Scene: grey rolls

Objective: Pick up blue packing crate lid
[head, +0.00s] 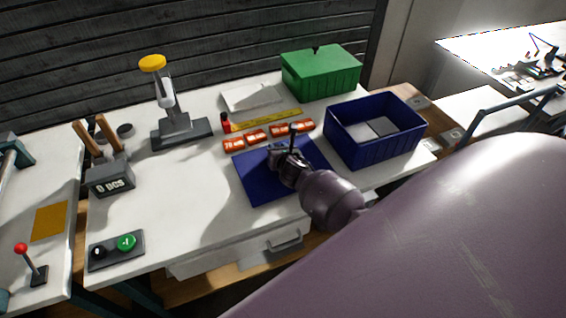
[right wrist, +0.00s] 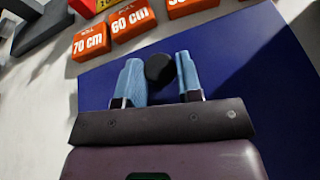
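The blue crate lid (head: 262,182) lies on the white workbench, left of the open blue crate, and appears flat. In the right wrist view the lid (right wrist: 262,75) fills much of the picture, with a round black knob (right wrist: 159,68) on it. My right gripper (head: 291,150) is over the lid's middle. In the right wrist view the right gripper (right wrist: 160,75) has one finger on each side of the knob, very close to it. Whether the fingers press on the knob cannot be told. My left gripper does not show.
The open blue crate (head: 345,148) stands right of the lid. A green crate (head: 305,78) with a knobbed lid stands behind. Orange length blocks (head: 245,141) lie just behind the lid. A yellow-topped stand (head: 180,130) is back left. The bench's front left is mostly clear.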

